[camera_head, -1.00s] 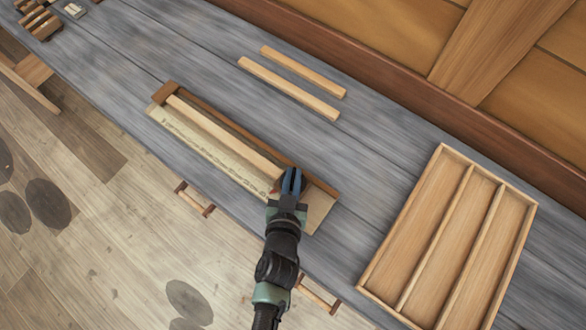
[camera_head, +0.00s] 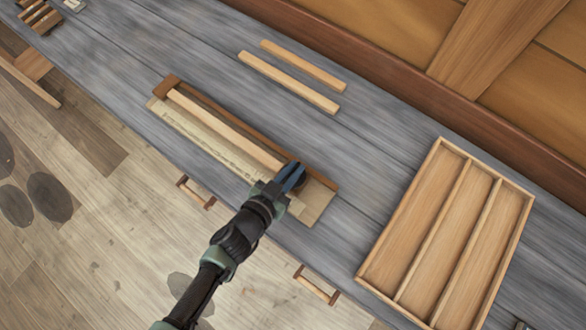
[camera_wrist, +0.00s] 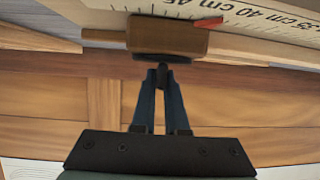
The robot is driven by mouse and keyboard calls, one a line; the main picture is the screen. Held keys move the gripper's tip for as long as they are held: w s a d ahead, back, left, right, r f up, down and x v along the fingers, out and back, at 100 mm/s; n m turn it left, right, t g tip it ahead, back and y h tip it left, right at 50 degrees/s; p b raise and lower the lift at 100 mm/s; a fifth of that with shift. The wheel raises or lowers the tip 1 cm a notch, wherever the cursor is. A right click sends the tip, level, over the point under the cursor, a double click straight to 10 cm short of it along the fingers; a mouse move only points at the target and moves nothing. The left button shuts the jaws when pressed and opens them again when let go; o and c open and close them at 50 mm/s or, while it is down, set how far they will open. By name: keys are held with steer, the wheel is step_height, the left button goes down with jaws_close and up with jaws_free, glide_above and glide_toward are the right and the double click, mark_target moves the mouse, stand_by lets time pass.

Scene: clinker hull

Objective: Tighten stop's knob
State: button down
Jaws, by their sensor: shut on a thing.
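The stop is a brown block (camera_wrist: 168,38) with a red pointer on the scale in the wrist view. Its knob (camera_wrist: 161,72), small and dark, sticks out from the block's near face. My gripper (camera_wrist: 162,80) is shut on the knob, fingers on both sides of it. In the head view my gripper (camera_head: 293,176) is at the right part of the measuring board (camera_head: 200,138) and hides most of the stop. A pale wooden strip (camera_head: 225,130) lies along the board against its brown fence, ending near my gripper.
Two loose strips (camera_head: 290,84) lie behind the board. A wooden tray (camera_head: 440,240) with three empty compartments stands at the right. Small wooden pieces (camera_head: 38,16) are at the far left. The grey bench (camera_head: 365,160) is clear between board and tray.

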steer(key=shift+m+g+h, duration=0.3)
steer(key=shift+m, duration=0.1)
stand_by(0.3)
steer(key=c, duration=0.9)
jaws_free()
steer(key=shift+c, duration=0.2)
steer(key=shift+s+a, duration=0.1)
steer(key=b+v, duration=0.2)
steer(key=v, duration=1)
steer(key=shift+s+a, duration=0.2)
steer(key=shift+s, duration=0.1)
steer(key=shift+d+r, duration=0.1)
steer(key=shift+r, duration=0.05)
